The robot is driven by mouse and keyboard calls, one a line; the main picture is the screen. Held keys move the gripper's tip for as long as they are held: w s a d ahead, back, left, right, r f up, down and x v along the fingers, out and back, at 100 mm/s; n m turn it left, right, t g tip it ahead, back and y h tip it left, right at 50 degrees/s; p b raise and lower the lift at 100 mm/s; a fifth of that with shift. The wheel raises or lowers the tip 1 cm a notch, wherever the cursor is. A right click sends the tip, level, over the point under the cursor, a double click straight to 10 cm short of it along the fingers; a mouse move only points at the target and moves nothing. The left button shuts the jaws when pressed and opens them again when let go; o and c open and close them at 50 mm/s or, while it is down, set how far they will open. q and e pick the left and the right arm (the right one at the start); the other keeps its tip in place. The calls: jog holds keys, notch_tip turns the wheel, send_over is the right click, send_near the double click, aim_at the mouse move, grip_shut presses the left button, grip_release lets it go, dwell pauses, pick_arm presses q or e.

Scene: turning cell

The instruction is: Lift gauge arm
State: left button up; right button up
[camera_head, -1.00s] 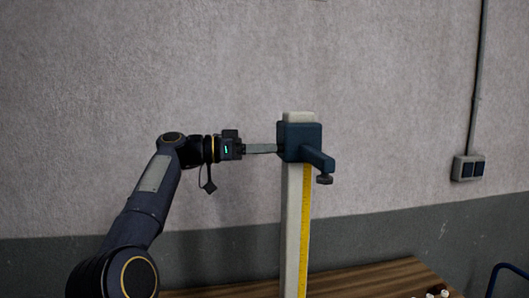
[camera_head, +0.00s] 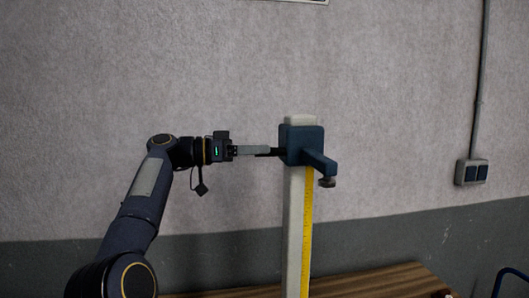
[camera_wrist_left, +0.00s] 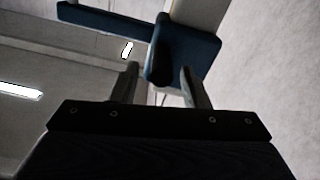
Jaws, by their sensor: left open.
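The gauge is a pale upright post (camera_head: 293,220) with a yellow scale strip. A blue slider block (camera_head: 301,143) sits around it close to its top, with a blue gauge arm (camera_head: 319,162) reaching out to the front right. A dark knob (camera_head: 327,182) hangs under the arm's end. My left gripper (camera_head: 268,151) is level with the block on its left side, with a short dark grip between fingers and block. My right gripper is not in view.
A wooden table top (camera_head: 390,281) lies low around the post. A grey wall with a switch box (camera_head: 471,172) and conduit stands behind. A dark blue curved tube (camera_head: 510,277) shows at the lower right.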

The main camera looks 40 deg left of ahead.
pick_arm(q)
jog(key=v, duration=0.5)
jog(key=shift+s+a, duration=0.15)
jog(key=shift+s, duration=0.05)
dwell(0.4)
